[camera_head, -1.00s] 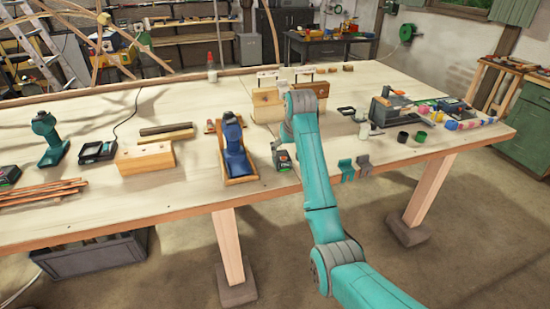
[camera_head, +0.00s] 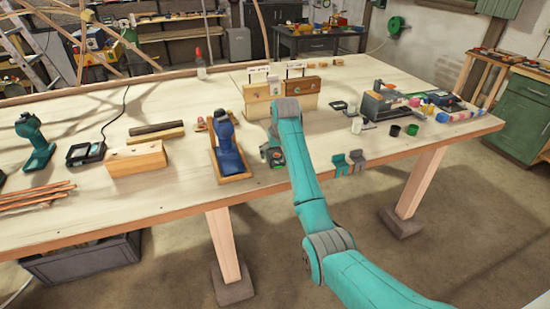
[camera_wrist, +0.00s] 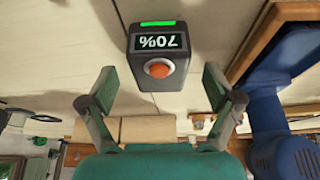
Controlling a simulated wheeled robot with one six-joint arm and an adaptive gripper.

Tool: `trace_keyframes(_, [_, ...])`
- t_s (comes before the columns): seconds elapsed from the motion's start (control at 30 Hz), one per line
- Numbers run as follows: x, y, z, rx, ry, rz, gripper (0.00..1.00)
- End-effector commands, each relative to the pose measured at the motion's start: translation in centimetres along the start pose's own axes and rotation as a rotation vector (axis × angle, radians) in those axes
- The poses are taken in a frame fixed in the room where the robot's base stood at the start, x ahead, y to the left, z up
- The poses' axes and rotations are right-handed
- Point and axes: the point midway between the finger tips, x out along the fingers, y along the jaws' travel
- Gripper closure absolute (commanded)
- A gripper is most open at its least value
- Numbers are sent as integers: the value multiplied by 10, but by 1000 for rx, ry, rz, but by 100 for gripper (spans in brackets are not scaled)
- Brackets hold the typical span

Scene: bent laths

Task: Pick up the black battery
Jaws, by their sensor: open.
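A black battery (camera_wrist: 158,78) with an orange round button, a green bar and a display reading 70% lies just ahead of my fingertips in the wrist view. The display reads upside down there. In the head view the battery (camera_head: 276,158) is on the bench near its front edge, partly hidden by my arm. My gripper (camera_wrist: 160,95) is open, with one teal finger at each side of the battery's near end and clear gaps between. Nothing is held.
A blue tool (camera_head: 227,155) in a wooden tray (camera_head: 238,178) stands close beside the battery. Wooden blocks (camera_head: 262,108) are behind it. Teal and grey clips (camera_head: 340,163) hang at the front edge to the right. A drilled wooden block (camera_head: 137,160) lies further left.

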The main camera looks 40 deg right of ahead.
Motion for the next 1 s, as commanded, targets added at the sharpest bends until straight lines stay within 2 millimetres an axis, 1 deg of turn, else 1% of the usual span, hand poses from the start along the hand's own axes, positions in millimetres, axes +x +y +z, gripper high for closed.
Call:
trace_keyframes(0.03, [7,0,0,0,-1,0,10])
trace_keyframes(0.13, [15,0,0,0,0,0,10])
trace_keyframes(0.4, [18,0,-1,0,2,0,10])
trace_keyframes(0.43, [18,0,-1,0,2,0,13])
trace_keyframes(0.73, [18,0,-1,0,1,0,88])
trace_keyframes(0.77, [18,0,-1,0,3,0,91])
trace_keyframes(1.0, [16,0,-2,0,3,0,91])
